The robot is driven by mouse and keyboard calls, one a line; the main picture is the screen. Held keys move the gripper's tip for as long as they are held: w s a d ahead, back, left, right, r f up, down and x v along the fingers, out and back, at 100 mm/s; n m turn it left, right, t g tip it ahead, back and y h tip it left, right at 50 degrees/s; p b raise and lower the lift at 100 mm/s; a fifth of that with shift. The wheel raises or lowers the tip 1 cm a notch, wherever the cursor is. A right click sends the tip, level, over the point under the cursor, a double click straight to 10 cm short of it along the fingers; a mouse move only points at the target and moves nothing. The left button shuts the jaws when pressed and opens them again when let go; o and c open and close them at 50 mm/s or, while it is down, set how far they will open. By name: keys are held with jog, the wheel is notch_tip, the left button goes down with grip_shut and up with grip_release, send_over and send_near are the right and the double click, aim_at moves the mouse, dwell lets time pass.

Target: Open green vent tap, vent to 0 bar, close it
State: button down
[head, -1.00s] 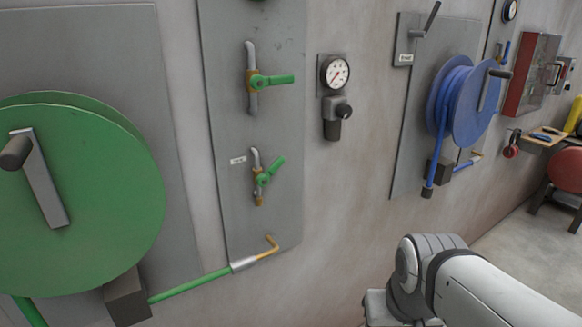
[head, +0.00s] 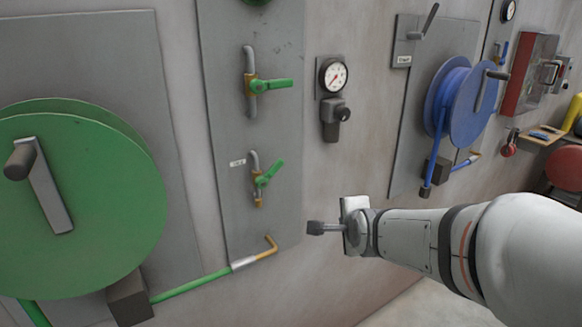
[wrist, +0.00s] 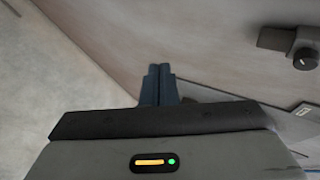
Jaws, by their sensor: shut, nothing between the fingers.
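The lower green tap (head: 268,174) sits on a short vertical pipe on the tall grey panel, beside a small white label (head: 237,163) too small to read. Its handle slants up to the right, at an angle to the pipe. A second green tap (head: 270,86) above it has its handle lying nearly level, across its pipe. A round pressure gauge (head: 333,75) with a red needle is on the wall to the right; its value is too small to read. My gripper (head: 312,228) is shut and empty, pointing left, below and right of the lower tap. It also shows in the wrist view (wrist: 160,70).
A grey regulator (head: 335,115) sits under the gauge. A blue hose reel (head: 465,105) is at right. Open air separates my gripper from the panel.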

aim_at(271, 173)
jog(key=w+a+r+m+t+y+p, duration=0.2)
jog(key=w+a+m, duration=0.5)
jog(key=w+a, duration=0.6)
jog(key=shift+a+r+t+y+p, duration=0.4)
jog(key=shift+r+y+p, duration=0.2)
jog(key=shift+r+y, duration=0.6)
jog(key=shift+d, duration=0.1)
